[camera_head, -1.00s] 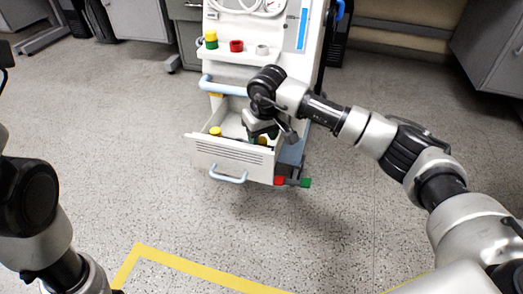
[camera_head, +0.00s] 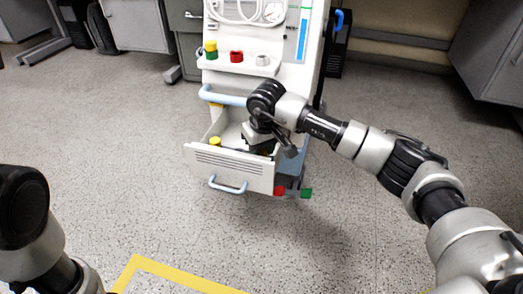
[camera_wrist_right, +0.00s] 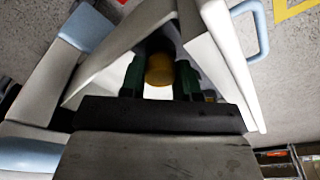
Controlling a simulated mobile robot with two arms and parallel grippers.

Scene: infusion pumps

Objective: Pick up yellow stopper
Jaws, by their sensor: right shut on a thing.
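My right gripper (camera_head: 262,150) reaches down into the open white drawer (camera_head: 230,170) of the cart. In the right wrist view, its two dark green fingers (camera_wrist_right: 160,82) are shut on a yellow stopper (camera_wrist_right: 159,69), one finger on each side. In the head view, the gripper and wrist hide this stopper. Another yellow stopper (camera_head: 215,141) stands in the left part of the drawer. My left arm shows at the lower left, but its gripper is out of view.
A shelf on the cart above the drawer holds a yellow-and-green piece (camera_head: 211,49), a red one (camera_head: 236,57) and a white one (camera_head: 262,60). The drawer has a light blue handle (camera_head: 228,187). Red and green blocks (camera_head: 306,193) sit low beside it. The floor in front is clear.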

